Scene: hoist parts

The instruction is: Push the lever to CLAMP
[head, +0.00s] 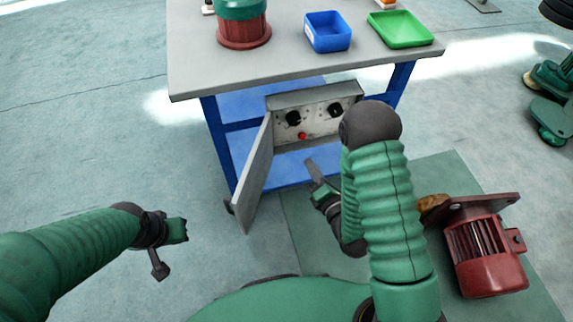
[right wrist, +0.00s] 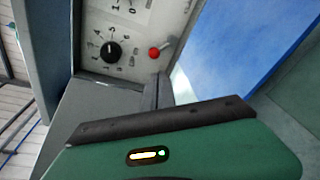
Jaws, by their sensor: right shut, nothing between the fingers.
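A grey control box (head: 312,112) with its door (head: 256,175) swung open sits under the workbench. Its pale panel carries two black knobs and a small red-tipped lever (head: 302,136). In the right wrist view the red tip of the lever (right wrist: 154,53) shows beside a black knob (right wrist: 113,50), with a short metal stem toward the upper right. No CLAMP label is readable. My right gripper (head: 314,170) is shut and empty, below and in front of the panel; its dark fingers (right wrist: 157,92) appear apart from the lever. My left gripper (head: 172,236) hangs over the floor at left, its jaw state unclear.
The workbench (head: 300,67) holds a green-and-red part (head: 243,25), a blue bin (head: 328,32) and a green tray (head: 400,29). A red motor (head: 483,245) lies on the floor mat at right. The open door stands left of my right gripper.

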